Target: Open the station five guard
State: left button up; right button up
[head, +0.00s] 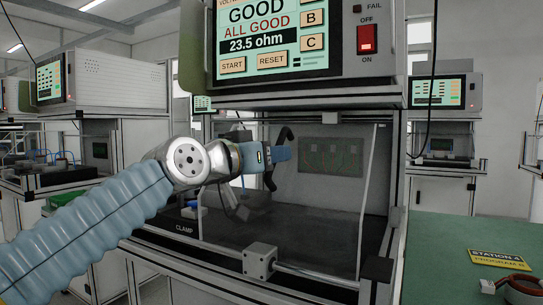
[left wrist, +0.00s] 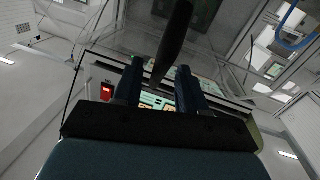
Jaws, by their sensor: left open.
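The guard (head: 365,205) is a clear panel with thin pale edges across the front of the middle test station. It looks down and closed. A curved black handle (head: 285,134) stands out from it; in the left wrist view the black handle (left wrist: 175,38) shows as a dark bar. My left gripper (head: 281,154) reaches in from the left, at the handle. In the left wrist view its two open fingers (left wrist: 159,88) lie on either side of the bar's lower end. I cannot tell whether they touch it. My right gripper is out of view.
Above the guard hangs a tester with a lit screen (head: 258,40) and a red switch (head: 367,40). A grey block (head: 260,261) sits on the front rail. At the right, a green bench (head: 450,255) carries a yellow station 4 label (head: 499,260).

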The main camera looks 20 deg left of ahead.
pick_arm(q)
jog(key=b+v, duration=0.2)
jog(key=v, duration=1.1)
jog(key=shift+s, duration=0.2)
